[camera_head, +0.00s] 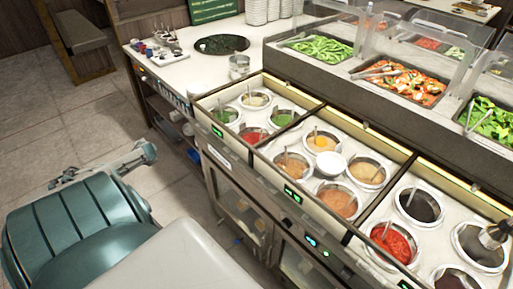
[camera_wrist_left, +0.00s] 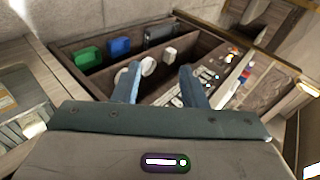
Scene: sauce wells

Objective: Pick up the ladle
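Several round sauce wells sit in the counter in the head view, many with a thin metal handle leaning out, such as one in the orange-sauce well (camera_head: 320,143). I cannot tell which handle is the ladle. A dark-ended metal utensil (camera_head: 494,236) stands at a well on the far right. My left gripper (camera_head: 62,181) is at the left, over the floor and well apart from the wells. In the left wrist view my left gripper (camera_wrist_left: 160,85) has its two fingers spread, with nothing seen between them.
Clear guards and salad trays (camera_head: 402,82) stand behind the wells. A metal cup (camera_head: 239,66) and stacked white bowls (camera_head: 257,12) are on the counter. A bench (camera_head: 80,35) is at the upper left. Open shelves with coloured items (camera_wrist_left: 120,46) face the left wrist camera.

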